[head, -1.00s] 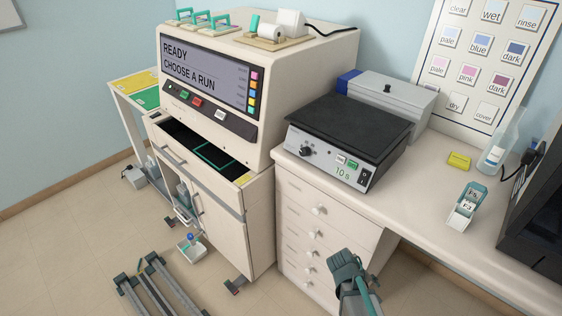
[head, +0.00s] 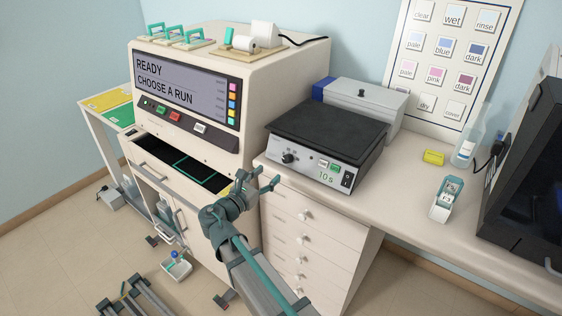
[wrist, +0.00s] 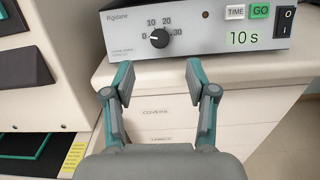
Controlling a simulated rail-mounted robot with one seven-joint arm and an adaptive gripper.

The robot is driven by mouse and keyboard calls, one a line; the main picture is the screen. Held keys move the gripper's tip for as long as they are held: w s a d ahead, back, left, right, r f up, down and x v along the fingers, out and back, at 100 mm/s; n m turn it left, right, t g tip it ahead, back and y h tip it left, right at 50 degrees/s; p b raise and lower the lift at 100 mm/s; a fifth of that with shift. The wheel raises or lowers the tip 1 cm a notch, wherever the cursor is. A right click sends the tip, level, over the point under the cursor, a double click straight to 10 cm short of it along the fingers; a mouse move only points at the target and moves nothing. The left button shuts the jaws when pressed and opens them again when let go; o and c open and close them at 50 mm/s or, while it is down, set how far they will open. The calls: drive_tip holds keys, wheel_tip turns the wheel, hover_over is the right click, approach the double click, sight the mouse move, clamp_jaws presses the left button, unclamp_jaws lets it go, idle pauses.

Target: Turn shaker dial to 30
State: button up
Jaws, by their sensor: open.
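The shaker (head: 322,158) stands on the counter, a grey box with a black flat top. Its black dial (head: 289,158) is at the left of the front panel. In the wrist view the dial (wrist: 159,38) sits below a scale marked 0, 10, 20, 30, and its light pointer mark appears turned left toward 0. The shaker's display (wrist: 244,38) reads 10 s. My gripper (head: 262,180) is in front of and below the dial, apart from it. In the wrist view my gripper (wrist: 159,78) is open and empty, its fingertips on either side below the dial.
The stainer (head: 185,95) with an open drawer stands left of the shaker. A grey lidded box (head: 365,100) is behind the shaker. Drawers with knobs (head: 306,216) are below the counter. To the right are a slide holder (head: 447,200) and a yellow block (head: 433,157).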

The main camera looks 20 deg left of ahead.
sight(285, 160)
drive_tip(key=p+x, duration=0.1)
drive_tip(key=x, duration=0.8)
drive_tip(key=shift+w+d+p, duration=0.1)
drive_tip(key=shift+w+p, duration=0.2)
clamp_jaws()
